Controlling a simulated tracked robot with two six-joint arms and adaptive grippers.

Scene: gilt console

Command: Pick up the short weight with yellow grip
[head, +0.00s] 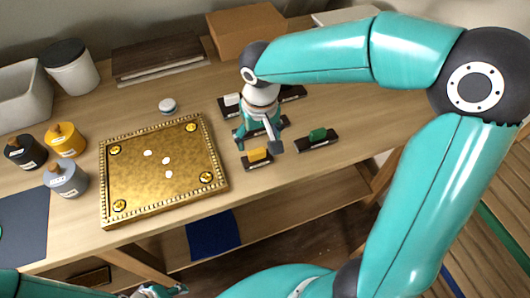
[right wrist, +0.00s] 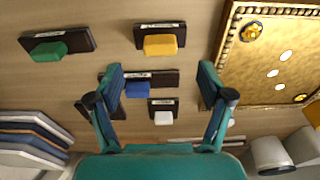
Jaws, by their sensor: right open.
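The weight with a yellow grip is a short dark bar with a yellow block on top (head: 258,155), lying near the front edge of the table. It shows in the right wrist view (right wrist: 160,44) at the top, just beyond my fingertips. My right gripper (head: 259,135) is open and empty, pointing down above the row of weights. In the right wrist view its fingers (right wrist: 160,82) stand on either side of the blue-gripped weight (right wrist: 137,88), which lies below. My left gripper (head: 157,291) shows only partly at the bottom edge; its jaws cannot be made out.
A green-gripped weight (head: 318,136) lies to the right, and a white-gripped one (right wrist: 163,117) behind the blue one. A gilt tray (head: 150,190) stands to the left. Several round knobbed weights, such as the yellow one (head: 65,140), stand farther left. A cardboard box (head: 243,30) stands behind.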

